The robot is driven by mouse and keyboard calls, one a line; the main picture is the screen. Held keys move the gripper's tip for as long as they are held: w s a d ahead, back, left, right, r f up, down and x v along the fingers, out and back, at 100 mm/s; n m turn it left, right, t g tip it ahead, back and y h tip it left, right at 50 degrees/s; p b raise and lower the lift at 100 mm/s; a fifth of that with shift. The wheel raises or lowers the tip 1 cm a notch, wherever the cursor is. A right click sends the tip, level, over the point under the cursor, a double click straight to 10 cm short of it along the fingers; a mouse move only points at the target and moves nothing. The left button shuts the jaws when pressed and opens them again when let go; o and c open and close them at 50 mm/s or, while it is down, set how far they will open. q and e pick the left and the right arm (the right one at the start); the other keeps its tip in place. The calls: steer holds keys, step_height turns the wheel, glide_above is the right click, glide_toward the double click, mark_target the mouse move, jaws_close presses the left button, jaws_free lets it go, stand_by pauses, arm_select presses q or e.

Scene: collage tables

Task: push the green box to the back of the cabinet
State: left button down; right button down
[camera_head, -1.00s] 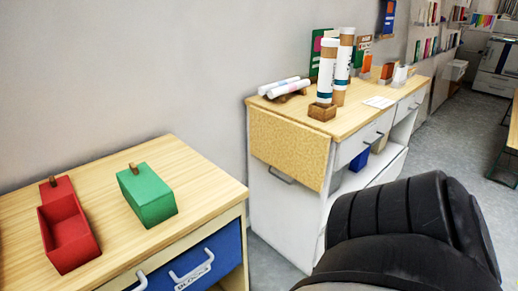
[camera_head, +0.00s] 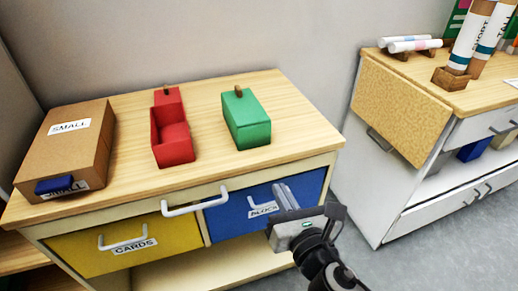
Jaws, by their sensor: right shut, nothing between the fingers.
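The green box (camera_head: 246,119) sits on the light wooden top of the cabinet (camera_head: 204,176), right of the middle, with a small brown knob on its lid. It is apart from the red box to its left, with bare top behind it and in front of it. My right gripper (camera_head: 286,196) is shut and empty. It shows in front of the blue drawer, lower and nearer than the green box, and apart from it. It hides part of the drawer's label. My left gripper is not in view.
An open red box (camera_head: 172,130) and a brown carton (camera_head: 66,148) labelled SMALL stand left of the green box. A yellow drawer (camera_head: 100,249) and the blue drawer (camera_head: 236,216) are below. A second cabinet (camera_head: 396,176) with tubes stands right, across a gap. The wall is behind.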

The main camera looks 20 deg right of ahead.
steer(key=n, duration=0.2)
steer(key=p, duration=0.2)
glide_toward(254, 138)
steer(key=shift+t, duration=0.3)
steer(key=w, duration=0.7)
steer(key=shift+a+f, duration=0.15)
steer(key=shift+f, duration=0.15)
